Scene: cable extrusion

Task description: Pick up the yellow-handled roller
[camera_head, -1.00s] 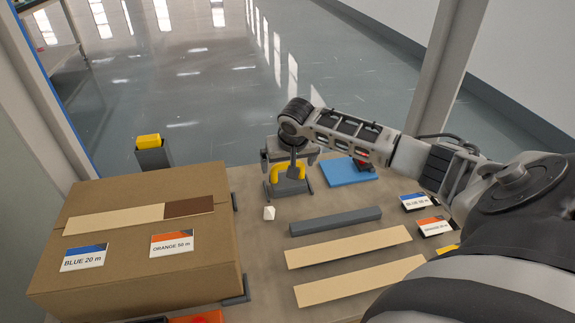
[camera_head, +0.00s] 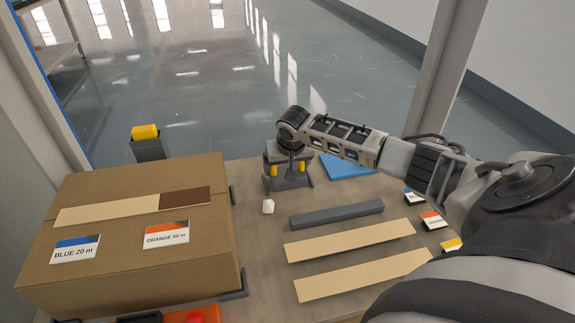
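The yellow-handled roller (camera_head: 273,170) stands at the back of the table on a dark stand (camera_head: 288,184). Two yellow parts of its handle show, one on each side of my gripper; the middle is hidden. My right gripper (camera_head: 291,168) is over the handle, pointing down, with the arm reaching in from the right. Its fingertips are hidden or too small to tell whether they are open or shut, or whether they touch the handle. My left gripper is not in view.
A large cardboard box (camera_head: 120,240) fills the left. A white piece (camera_head: 268,207), a grey bar (camera_head: 336,214) and two pale strips (camera_head: 350,240) lie in front. A blue mat (camera_head: 345,166) is partly behind my arm. Label cards (camera_head: 433,220) lie at right.

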